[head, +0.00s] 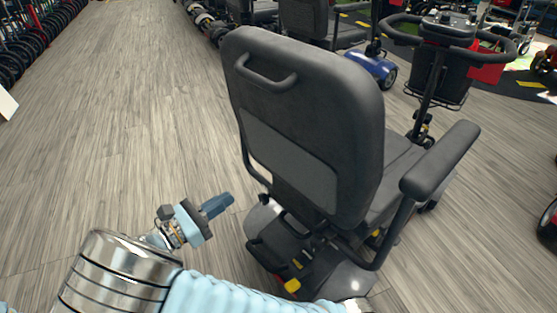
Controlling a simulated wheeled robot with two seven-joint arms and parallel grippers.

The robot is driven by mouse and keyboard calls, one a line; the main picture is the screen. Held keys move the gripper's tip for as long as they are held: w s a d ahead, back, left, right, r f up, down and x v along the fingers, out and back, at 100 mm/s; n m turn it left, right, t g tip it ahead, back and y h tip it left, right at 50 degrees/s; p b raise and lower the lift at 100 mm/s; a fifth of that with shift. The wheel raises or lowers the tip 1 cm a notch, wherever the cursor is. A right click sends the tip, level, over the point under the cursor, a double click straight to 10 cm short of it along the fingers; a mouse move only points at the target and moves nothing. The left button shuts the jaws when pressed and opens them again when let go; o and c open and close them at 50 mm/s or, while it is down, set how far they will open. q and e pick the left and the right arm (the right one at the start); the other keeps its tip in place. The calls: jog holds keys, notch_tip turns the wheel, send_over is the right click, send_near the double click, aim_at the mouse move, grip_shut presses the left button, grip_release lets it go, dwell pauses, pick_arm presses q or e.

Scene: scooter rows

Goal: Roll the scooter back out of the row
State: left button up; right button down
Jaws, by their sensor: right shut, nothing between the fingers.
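The scooter, seen from behind, has a tall black padded seat back (305,120) with a carry handle (268,72) near its top. Its right armrest (440,160), its tiller with a loop handlebar (445,30) and a front basket show beyond the seat. The rear body (280,235), grey and black with yellow levers, stands low under the seat, partly hidden by my arm. My right gripper (220,205) is shut and empty, left of the seat back and apart from it, fingers toward the scooter. My left gripper is not in view.
More scooters stand in a row beyond, one with a blue body (372,66). A red one shows partly at the right edge (549,220). Bicycle wheels (25,50) line the far left. The wood-look floor (120,130) between is clear.

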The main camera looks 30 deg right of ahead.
aim_at(272, 152)
jog(key=shift+t+h, duration=0.3)
jog(key=shift+h, duration=0.3)
jog(key=r+x, duration=0.1)
jog(key=x, duration=0.3)
jog(key=r+x, duration=0.1)
jog(key=x, duration=0.4)
jog(key=r+x, duration=0.1)
jog(key=x, duration=0.3)
jog(key=shift+a+r, duration=0.1)
